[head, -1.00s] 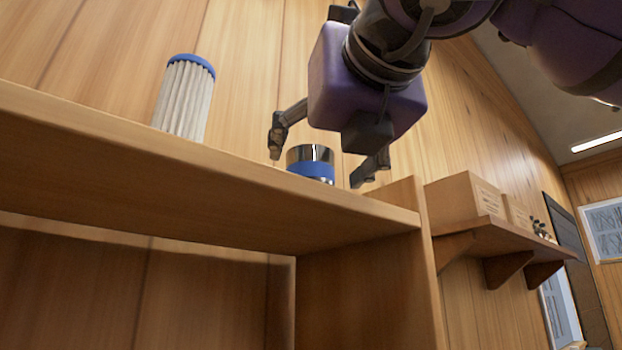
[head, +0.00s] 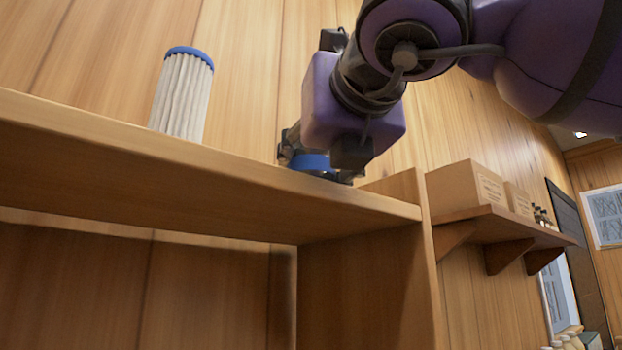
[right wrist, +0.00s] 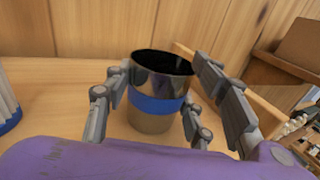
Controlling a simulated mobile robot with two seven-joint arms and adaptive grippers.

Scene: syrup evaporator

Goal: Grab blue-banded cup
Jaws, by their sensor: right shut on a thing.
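The blue-banded cup (head: 313,163) stands upright on the wooden shelf top (head: 250,175), mostly hidden in the head view by my right gripper (head: 318,170). In the right wrist view the cup (right wrist: 160,85) is shiny dark metal with a wide blue band and an open rim. My right gripper (right wrist: 155,112) has its fingers on both sides of the cup and is shut on it. My left gripper is in neither view.
A white pleated filter with a blue cap (head: 183,95) stands to the left on the same shelf. A wall shelf (head: 500,225) with cardboard boxes (head: 468,190) and small bottles is at the right. Wood-panelled wall lies behind; shelf between filter and cup is clear.

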